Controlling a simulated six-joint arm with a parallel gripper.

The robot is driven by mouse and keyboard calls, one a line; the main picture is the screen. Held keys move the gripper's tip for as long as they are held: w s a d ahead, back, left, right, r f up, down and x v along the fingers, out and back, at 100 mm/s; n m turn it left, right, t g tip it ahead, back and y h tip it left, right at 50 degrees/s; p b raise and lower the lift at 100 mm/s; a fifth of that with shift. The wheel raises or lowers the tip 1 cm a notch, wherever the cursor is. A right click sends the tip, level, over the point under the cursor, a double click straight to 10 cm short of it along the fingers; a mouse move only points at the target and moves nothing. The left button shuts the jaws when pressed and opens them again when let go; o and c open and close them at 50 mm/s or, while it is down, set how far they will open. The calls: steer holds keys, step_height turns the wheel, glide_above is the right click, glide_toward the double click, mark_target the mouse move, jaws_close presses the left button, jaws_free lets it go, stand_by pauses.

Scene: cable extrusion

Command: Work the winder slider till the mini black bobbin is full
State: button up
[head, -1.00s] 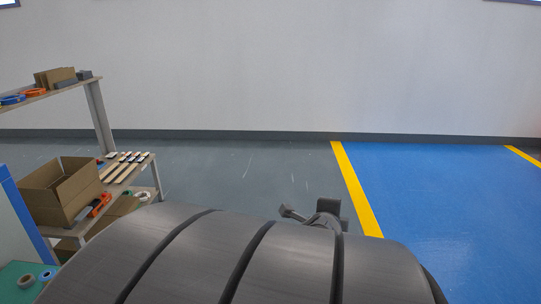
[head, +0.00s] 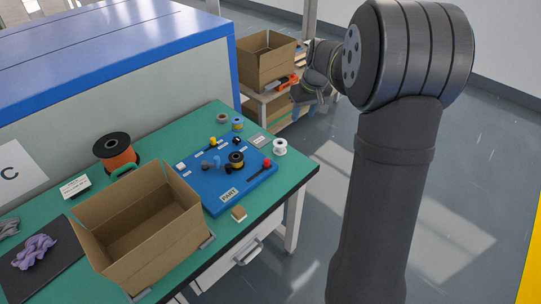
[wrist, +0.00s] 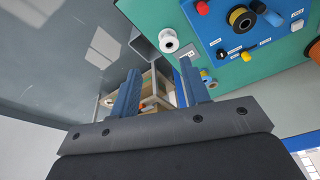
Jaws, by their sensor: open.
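The blue winder board (head: 222,197) lies on the green bench top, near its right edge. A small black bobbin (head: 236,160) with a yellow-brown band stands on it; it also shows in the wrist view (wrist: 240,18). How full it is, I cannot tell. A red knob on a black rod (head: 267,163) and a yellow knob (head: 213,141) sit on the board; which one is the slider is unclear. My gripper (wrist: 159,64) is open and empty, its blue fingers apart. In the head view it (head: 310,102) is beyond the bench's right end, away from the board.
An open cardboard box (head: 140,235) stands left of the board. An orange spool (head: 116,152) is behind it. A white spool (head: 280,147) sits at the bench's right edge. A shelf with boxes (head: 265,62) stands behind my gripper. Floor right of the bench is clear.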

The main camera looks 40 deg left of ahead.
mark_target(267, 160)
steer(key=s+a+f+n+h, duration=0.2)
steer(key=s+a+n+h, duration=0.1)
steer(key=s+a+n, duration=0.4)
steer(key=shift+m+g, duration=0.3)
steer(key=shift+g, duration=0.1)
steer(key=f, duration=1.1)
steer(key=s+f, duration=0.1)
steer(key=f, duration=0.5)
steer(key=shift+s+a, duration=0.1)
steer(key=shift+a, duration=0.3)
jaws_close()
